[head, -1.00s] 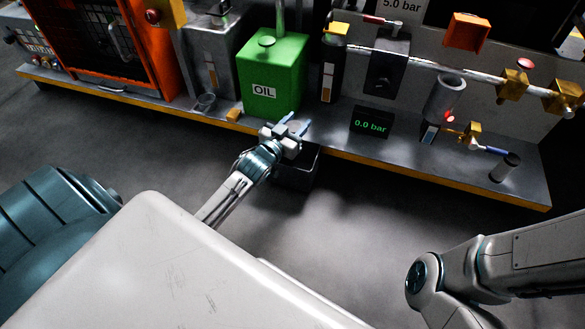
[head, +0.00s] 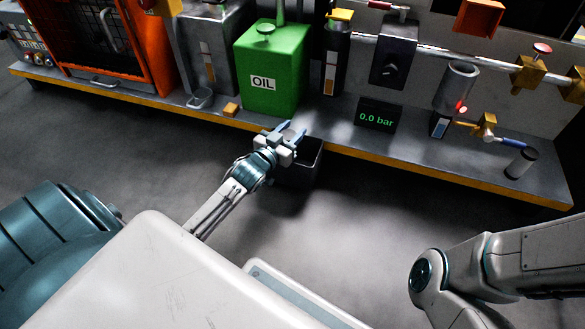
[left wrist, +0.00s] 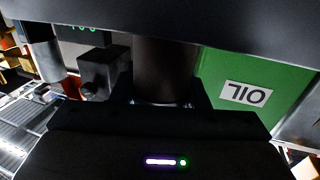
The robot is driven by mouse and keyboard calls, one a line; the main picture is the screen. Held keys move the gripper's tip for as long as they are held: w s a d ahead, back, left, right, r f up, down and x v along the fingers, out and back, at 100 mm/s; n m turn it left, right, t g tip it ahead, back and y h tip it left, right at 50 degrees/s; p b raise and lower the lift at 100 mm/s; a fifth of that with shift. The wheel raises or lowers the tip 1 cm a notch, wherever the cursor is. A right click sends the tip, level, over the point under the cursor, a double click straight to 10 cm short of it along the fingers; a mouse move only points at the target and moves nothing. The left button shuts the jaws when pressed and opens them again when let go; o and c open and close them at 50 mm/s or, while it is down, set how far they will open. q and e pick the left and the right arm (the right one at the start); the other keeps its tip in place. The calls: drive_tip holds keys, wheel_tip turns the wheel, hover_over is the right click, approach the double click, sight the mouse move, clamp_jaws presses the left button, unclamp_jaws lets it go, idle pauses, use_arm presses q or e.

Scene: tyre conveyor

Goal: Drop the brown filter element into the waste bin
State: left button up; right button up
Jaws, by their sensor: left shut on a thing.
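The brown filter element (left wrist: 165,68) shows as a dark brown cylinder between the jaws of my left gripper in the left wrist view. My left gripper (head: 284,137) is shut on it. In the head view the element cannot be made out clearly. The waste bin (head: 317,163) is a dark open-topped box at the front edge of the bench. The gripper is at the bin's left side and hides part of its opening; its exact height over the rim cannot be told. My right arm enters at the right, with its gripper out of view.
The bench with its yellow front edge (head: 440,170) runs behind the bin. On it stand a green OIL tank (head: 271,95), a 0.0 bar display (head: 377,116), a grey cup (head: 456,88) and a dark cylinder (head: 521,162). The floor in front is clear.

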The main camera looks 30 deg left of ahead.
use_arm(q)
drive_tip(key=shift+f, duration=0.1)
drive_tip(key=o, duration=1.1)
drive_tip(key=shift+c, duration=0.2)
drive_tip(key=shift+s, duration=0.1)
drive_tip(key=shift+s+p, duration=0.5)
drive_tip(key=shift+s, duration=0.4)
drive_tip(key=s+b, duration=0.3)
drive_tip(key=s, duration=0.5)
drive_tip(key=shift+s+b, duration=0.3)
drive_tip(key=shift+s, duration=0.1)
drive_tip(key=shift+a, duration=0.1)
